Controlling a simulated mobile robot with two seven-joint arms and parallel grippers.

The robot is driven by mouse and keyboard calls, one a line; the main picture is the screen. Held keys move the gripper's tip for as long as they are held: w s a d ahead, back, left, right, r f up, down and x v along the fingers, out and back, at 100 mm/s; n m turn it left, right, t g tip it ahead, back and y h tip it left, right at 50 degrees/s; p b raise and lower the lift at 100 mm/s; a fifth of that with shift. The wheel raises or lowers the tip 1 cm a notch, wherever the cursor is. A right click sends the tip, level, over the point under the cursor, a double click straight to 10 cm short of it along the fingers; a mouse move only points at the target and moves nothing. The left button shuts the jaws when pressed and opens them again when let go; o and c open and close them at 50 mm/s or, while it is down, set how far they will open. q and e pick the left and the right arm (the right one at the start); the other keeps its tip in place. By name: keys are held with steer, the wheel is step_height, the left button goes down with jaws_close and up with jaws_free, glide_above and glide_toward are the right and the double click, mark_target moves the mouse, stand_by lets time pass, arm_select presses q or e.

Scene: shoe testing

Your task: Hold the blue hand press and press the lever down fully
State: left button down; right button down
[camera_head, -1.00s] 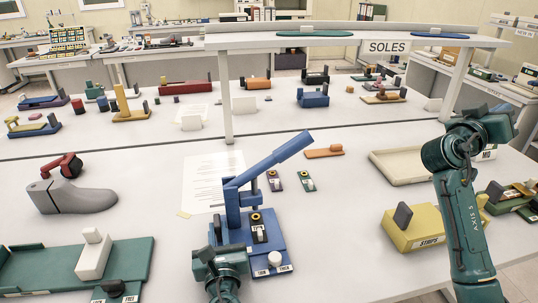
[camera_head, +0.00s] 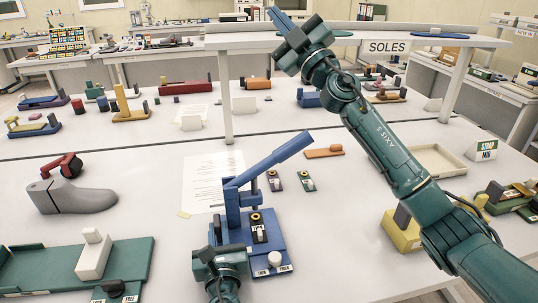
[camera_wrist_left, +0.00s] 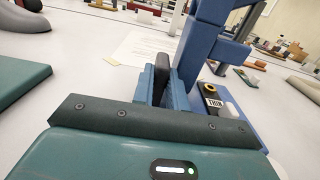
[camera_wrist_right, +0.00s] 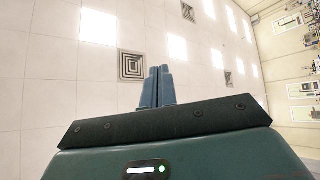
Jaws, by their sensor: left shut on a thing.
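The blue hand press (camera_head: 237,203) stands on the table in the middle of the head view. Its lever (camera_head: 283,160) slants up to the right, raised. My left gripper (camera_head: 215,240) is at the base's left side, shut on the press's dark upright grip (camera_wrist_left: 175,62), which shows between the blue fingers in the left wrist view. My right gripper (camera_head: 277,16) is high above the table, away from the lever, fingers pointing up. Its fingers (camera_wrist_right: 158,88) are together and empty, with only ceiling beyond.
A white paper (camera_head: 213,178) lies behind the press. A grey shoe form (camera_head: 72,197) and green tray (camera_head: 128,258) are left; a yellow block (camera_head: 398,232) is right.

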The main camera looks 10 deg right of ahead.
steer(key=s+a+f+n+g+y, duration=0.1)
steer(key=a+f+n+g+y, duration=0.1)
steer(key=a+n+g, duration=0.3)
steer(key=a+f+n+g+y, duration=0.2)
steer(key=a+g+y, duration=0.1)
steer(key=a+g, duration=0.35)
steer(key=m+g+h, duration=0.6)
steer(key=g+h, duration=0.4)
steer(key=h, duration=0.6)
glide_toward(295, 138)
steer(key=shift+a+f, duration=0.1)
steer(key=shift+f, duration=0.2)
steer(key=shift+a+f, duration=0.15)
steer(key=shift+f, duration=1.35)
steer(key=shift+a+f, duration=0.15)
steer(key=shift+f, duration=1.3)
